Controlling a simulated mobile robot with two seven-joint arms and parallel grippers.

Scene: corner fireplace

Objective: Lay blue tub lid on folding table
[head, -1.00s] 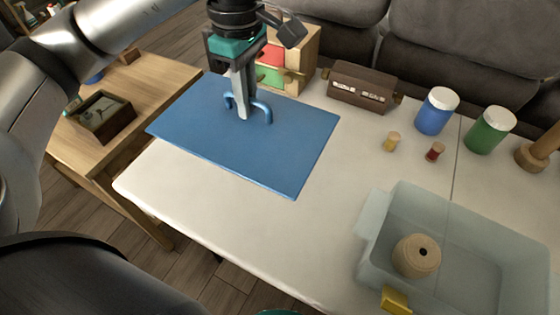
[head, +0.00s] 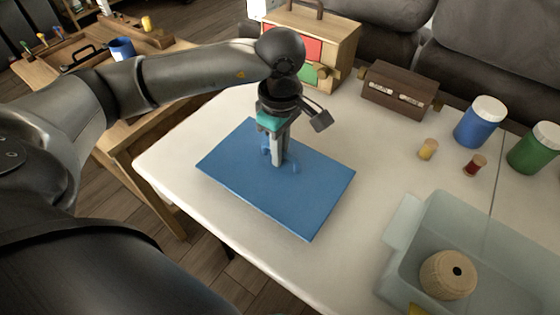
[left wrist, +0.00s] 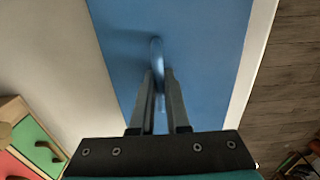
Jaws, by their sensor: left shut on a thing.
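The blue tub lid (head: 315,205) is a flat blue rectangle with a raised loop handle. It lies roughly level over the white folding table (head: 385,150), at or just above its top; I cannot tell whether it touches. My left gripper (head: 280,162) points straight down and is shut on the lid's handle. In the left wrist view, the gripper (left wrist: 158,80) has its fingers around the handle (left wrist: 157,55), with the lid (left wrist: 210,40) below and a strip of table beside its right edge. My right gripper is not in view.
A translucent tub (head: 405,250) holding a twine ball (head: 447,275) stands at the right. A dark box (head: 400,90), blue jar (head: 480,122), green jar (head: 533,148) and two small spools are at the back. A wooden cabinet (head: 335,35) stands behind the gripper.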

